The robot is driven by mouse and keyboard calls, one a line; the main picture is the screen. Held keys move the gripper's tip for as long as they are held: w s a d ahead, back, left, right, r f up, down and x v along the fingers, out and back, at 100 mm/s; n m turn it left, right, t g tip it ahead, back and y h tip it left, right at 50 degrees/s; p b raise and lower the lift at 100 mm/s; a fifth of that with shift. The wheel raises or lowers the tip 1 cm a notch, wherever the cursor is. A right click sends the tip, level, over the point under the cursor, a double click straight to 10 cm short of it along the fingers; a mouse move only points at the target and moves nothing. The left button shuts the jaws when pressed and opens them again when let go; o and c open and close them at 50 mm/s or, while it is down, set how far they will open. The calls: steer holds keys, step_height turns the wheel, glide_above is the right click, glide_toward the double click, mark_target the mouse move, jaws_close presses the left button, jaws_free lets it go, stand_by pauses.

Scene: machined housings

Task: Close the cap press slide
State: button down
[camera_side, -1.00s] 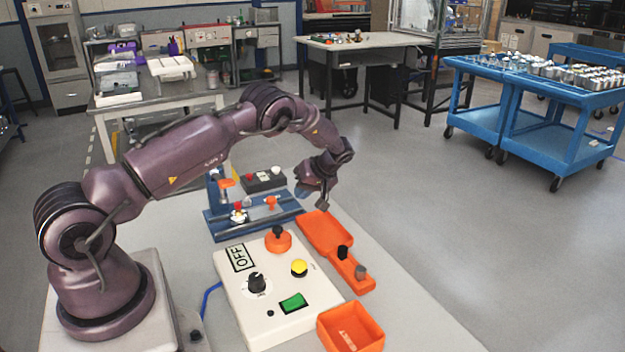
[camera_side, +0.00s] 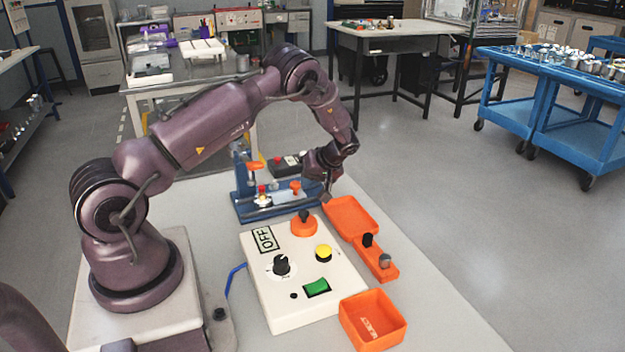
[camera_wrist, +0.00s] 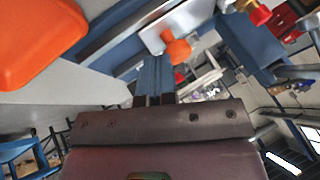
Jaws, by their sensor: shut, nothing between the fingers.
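The cap press is a blue base with pale rails (camera_side: 275,207) at the back of the bench in the side view. An orange slide knob (camera_side: 295,186) stands on the right part of its rails, apart from the red-topped white piece (camera_side: 262,194) to its left. In the wrist view the knob (camera_wrist: 177,48) is just beyond the fingertips, and the blue base (camera_wrist: 105,50) runs diagonally. My gripper (camera_side: 327,193) is right of the knob, near the press's right end, pointing down. Its fingers (camera_wrist: 154,72) are shut and empty. I cannot tell whether they touch the knob.
An orange tray (camera_side: 352,215) lies close to the gripper, with an orange holder (camera_side: 378,262) in front. A white control box (camera_side: 300,275) and orange bin (camera_side: 373,320) stand nearer. A small dark button box (camera_side: 290,163) is behind the press. The bench's right strip is clear.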

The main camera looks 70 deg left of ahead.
mark_target(293, 186)
steer(key=shift+s, duration=1.65)
